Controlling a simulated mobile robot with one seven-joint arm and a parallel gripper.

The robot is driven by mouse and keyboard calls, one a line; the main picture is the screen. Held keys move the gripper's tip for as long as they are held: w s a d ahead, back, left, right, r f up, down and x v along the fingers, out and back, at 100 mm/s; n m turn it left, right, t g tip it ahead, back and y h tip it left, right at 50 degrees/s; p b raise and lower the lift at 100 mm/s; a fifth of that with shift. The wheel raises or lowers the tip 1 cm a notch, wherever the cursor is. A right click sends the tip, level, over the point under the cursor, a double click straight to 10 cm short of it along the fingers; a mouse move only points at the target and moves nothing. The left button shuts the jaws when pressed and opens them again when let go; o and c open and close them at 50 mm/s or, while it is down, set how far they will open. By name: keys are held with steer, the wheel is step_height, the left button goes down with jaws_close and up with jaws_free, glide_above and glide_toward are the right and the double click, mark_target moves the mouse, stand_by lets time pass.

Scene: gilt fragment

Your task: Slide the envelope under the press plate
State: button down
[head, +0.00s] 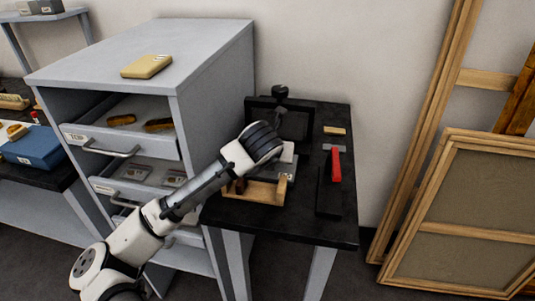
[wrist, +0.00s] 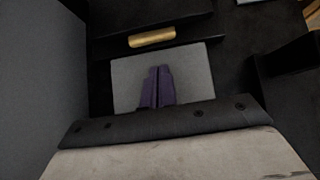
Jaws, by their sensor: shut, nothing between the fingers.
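My gripper (wrist: 157,72) shows in the wrist view as two dark purple fingers, closed together with nothing between them. The fingers lie over a flat grey rectangle (wrist: 190,72), which may be the envelope; I cannot tell whether they touch it. The rectangle's far edge lies close to a dark block with a brass-coloured bar (wrist: 152,38), apparently part of the press. In the head view the black press frame (head: 296,121) with a round knob stands at the back of the dark side table (head: 290,225). My wrist hides part of the press, and the fingers are not clear there.
A wooden holder (head: 256,192) sits in front of the press. A red-handled tool (head: 336,166) and a small wood block (head: 334,130) lie to the right. A grey drawer cabinet (head: 216,65) stands close on the left, its top drawer open. Framed canvases (head: 465,210) lean at the right.

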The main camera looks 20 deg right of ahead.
steer(key=b+v, duration=0.1)
steer(key=v, duration=0.9)
steer(key=shift+s, duration=0.15)
